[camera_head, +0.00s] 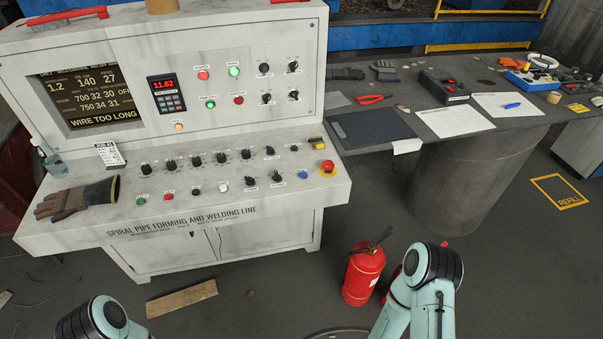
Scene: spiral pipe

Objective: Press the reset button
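The grey control console (195,228) stands at the left, its screen (92,97) reading "WIRE TOO LONG". Its sloped front carries a green button (141,199), a red button (168,194), a white button (222,186) and a blue button (302,174). The upright panel has red and green lights or buttons and a yellow one (179,125). The labels are too small to read, so I cannot tell which is the reset button. Parts of both my arms show at the bottom; neither gripper is in view.
A red fire extinguisher (362,274) stands on the floor beside my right arm. A wooden plank (181,298) lies before the console. A grey table (420,167) with papers and tools stands at the right.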

